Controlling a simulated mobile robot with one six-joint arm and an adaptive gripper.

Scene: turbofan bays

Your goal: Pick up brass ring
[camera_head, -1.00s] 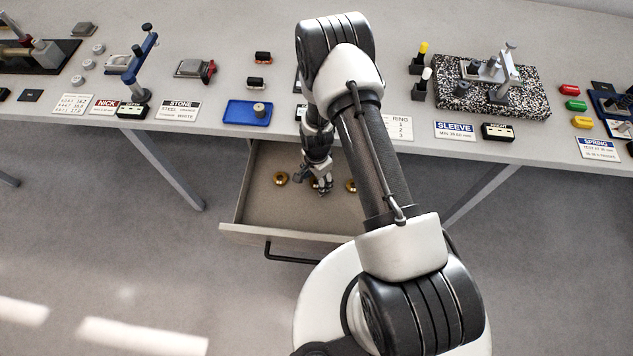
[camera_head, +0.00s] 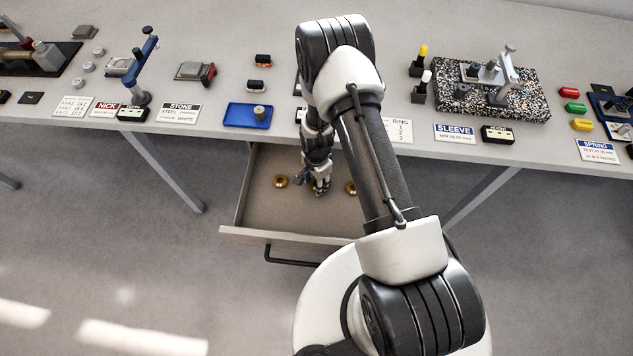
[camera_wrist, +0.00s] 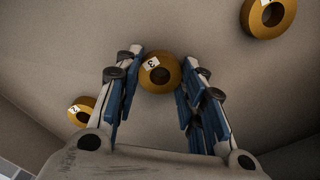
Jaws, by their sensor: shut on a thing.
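My gripper (camera_head: 320,190) reaches down into the open drawer. In the wrist view my gripper (camera_wrist: 158,85) is shut on a brass ring (camera_wrist: 160,74) with a white tag that seems to read 3; a finger lies on each side of it. In the head view my gripper mostly hides this ring. A second brass ring (camera_head: 281,182) lies on the drawer floor to the left of my gripper, and a third brass ring (camera_head: 351,187) lies to the right. The wrist view also shows a tagged ring at left (camera_wrist: 82,111) and another ring at upper right (camera_wrist: 268,14).
The drawer (camera_head: 236,232) stands open below the table, with its black handle (camera_head: 291,257) in front. Signs and fixtures line the table edge.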

